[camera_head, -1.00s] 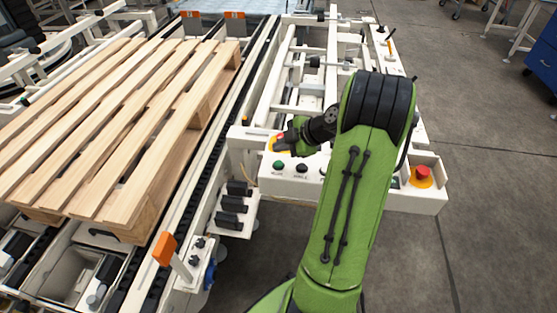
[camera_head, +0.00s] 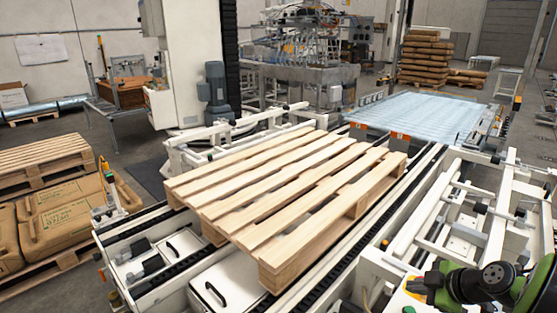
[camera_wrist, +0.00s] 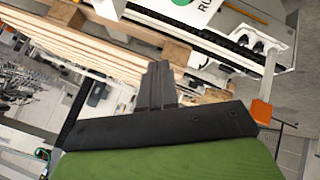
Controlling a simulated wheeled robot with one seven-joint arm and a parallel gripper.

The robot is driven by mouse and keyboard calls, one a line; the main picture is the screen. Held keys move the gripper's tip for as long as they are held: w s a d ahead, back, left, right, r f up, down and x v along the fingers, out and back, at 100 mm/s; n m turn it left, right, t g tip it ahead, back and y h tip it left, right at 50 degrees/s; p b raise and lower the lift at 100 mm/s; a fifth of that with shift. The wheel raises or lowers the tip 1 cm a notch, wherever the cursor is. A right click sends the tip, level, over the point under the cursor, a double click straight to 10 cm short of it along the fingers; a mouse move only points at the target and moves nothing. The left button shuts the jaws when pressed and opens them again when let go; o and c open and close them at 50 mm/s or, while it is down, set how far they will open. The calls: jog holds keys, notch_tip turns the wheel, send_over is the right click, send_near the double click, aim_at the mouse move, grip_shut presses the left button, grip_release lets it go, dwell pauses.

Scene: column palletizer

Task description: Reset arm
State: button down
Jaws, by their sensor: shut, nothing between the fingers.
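My gripper (camera_head: 426,284) is at the lower right of the head view, low over the white control panel beside the conveyor. Its dark fingers (camera_wrist: 158,72) are together in the wrist view, with nothing between them. Part of my green arm is cut off by the right edge of the head view. In the wrist view a green button with a partly visible label (camera_wrist: 181,2) shows at the top edge, beyond the fingertips. Whether the fingers touch the panel cannot be told.
A wooden pallet (camera_head: 290,185) lies on the conveyor left of my gripper. White frame rails (camera_head: 425,215) stand behind the gripper. An orange bracket (camera_wrist: 262,111) shows at the right of the wrist view. Stacked brown sacks (camera_head: 62,215) lie at the far left.

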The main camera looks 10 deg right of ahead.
jog(key=a+r+m+g, duration=0.2)
jog(key=a+r, duration=0.4)
jog(key=a, duration=0.5)
jog(key=s+a+r+m+h, duration=0.2)
jog(key=s+a+r+m, duration=0.25)
jog(key=s+a, duration=0.55)
jog(key=s+a+m+h, duration=0.1)
jog(key=s+a+m, duration=0.4)
jog(key=s, duration=0.4)
notch_tip(320, 180, up, 14)
jog(key=d+p, duration=0.1)
jog(key=p, duration=1.3)
jog(key=shift+s+d+r+m+g, duration=0.2)
jog(key=shift+m+g, duration=0.1)
jog(key=shift+m, duration=0.15)
jog(key=shift+f, duration=0.1)
